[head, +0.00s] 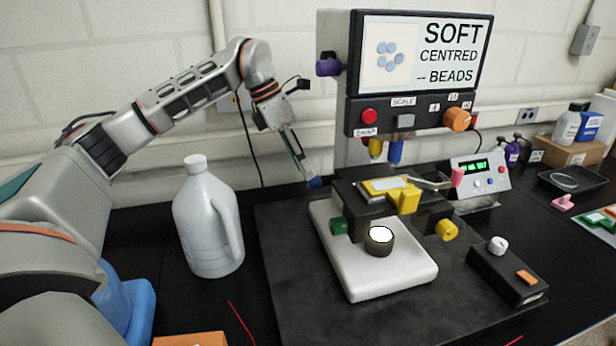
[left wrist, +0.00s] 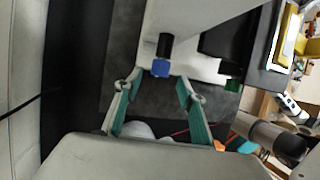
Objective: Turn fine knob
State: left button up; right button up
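A bead-viewing instrument like a microscope (head: 420,80) stands on the dark bench with several coloured knobs. A blue knob (head: 315,183) sits low on its left side, by the tips of my left gripper (head: 303,168). In the left wrist view the blue knob (left wrist: 160,68) is on a short black shaft, between and just beyond the teal fingers of my left gripper (left wrist: 161,80). The fingers are open, apart on both sides of it; contact does not show. Other knobs are purple (head: 328,66), green (head: 338,226), yellow (head: 447,230) and orange (head: 457,119). No label marks the fine knob legibly. My right gripper is not in view.
A white jug (head: 208,218) stands left of the instrument, below my left arm. The white base (head: 375,275) rests on a dark mat (head: 290,300). A control box (head: 505,275) and a meter with a green display (head: 480,175) stand to the right.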

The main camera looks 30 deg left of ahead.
aim_at(314, 183)
pick_arm(q)
jog(key=shift+x, duration=1.9)
jog(key=c, duration=1.1)
jog(key=shift+s+d+m+t+y, duration=0.2)
jog(key=shift+m+t+y, duration=0.2)
jog(key=shift+t+y, duration=0.6)
jog(key=shift+d+t+y+b, duration=0.1)
jog(key=shift+t+y+b, duration=0.2)
jog(key=shift+t+y, duration=0.5)
